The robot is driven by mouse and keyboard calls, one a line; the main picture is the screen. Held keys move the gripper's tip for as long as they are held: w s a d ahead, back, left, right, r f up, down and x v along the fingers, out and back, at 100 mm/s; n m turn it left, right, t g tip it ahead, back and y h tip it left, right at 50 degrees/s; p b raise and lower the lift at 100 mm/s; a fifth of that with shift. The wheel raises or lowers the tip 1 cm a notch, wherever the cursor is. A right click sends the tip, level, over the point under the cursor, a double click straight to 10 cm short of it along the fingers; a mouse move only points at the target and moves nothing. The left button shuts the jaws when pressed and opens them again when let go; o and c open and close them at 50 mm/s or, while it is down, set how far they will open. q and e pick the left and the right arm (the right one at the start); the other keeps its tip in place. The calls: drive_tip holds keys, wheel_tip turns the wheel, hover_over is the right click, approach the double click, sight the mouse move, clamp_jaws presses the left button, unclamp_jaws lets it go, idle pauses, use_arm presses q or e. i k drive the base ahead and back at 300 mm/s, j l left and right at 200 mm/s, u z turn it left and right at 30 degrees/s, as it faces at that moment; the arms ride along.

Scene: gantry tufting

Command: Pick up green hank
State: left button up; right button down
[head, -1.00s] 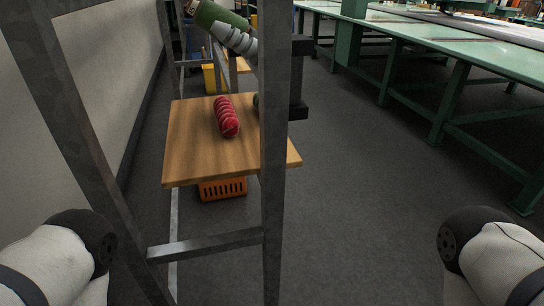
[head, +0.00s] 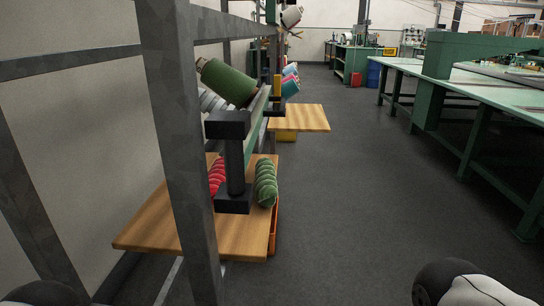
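A green hank (head: 266,183), twisted and elongated, lies on the wooden shelf board (head: 240,236) near its right edge. A red hank (head: 216,174) lies to its left, partly hidden behind a black bracket (head: 234,165) and a grey metal post. A larger green yarn cone (head: 228,82) is tilted on a holder above; it is a separate thing. Only rounded parts of my arms show at the bottom left and bottom right corners. Neither gripper is in view, and nothing of mine touches the green hank.
A grey metal post (head: 180,130) of the rack stands between me and the left part of the board. An orange crate (head: 273,232) is under the board. A second wooden board (head: 301,118) sticks out farther back. Green tables (head: 470,95) line the right; the floor (head: 350,200) between is clear.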

sight(266, 192)
drive_tip(key=i+l+u, duration=0.15)
drive_tip(key=l+u, duration=0.45)
drive_tip(key=l, duration=0.25)
drive_tip(key=i+l+u, duration=0.1)
drive_tip(key=l+u, duration=0.2)
drive_tip(key=l, duration=0.15)
drive_tip(key=i+l+u, duration=0.1)
drive_tip(key=l+u, duration=0.15)
drive_tip(key=l, duration=0.2)
drive_tip(key=l+u, duration=0.3)
drive_tip(key=l, duration=0.2)
drive_tip(key=i, duration=0.05)
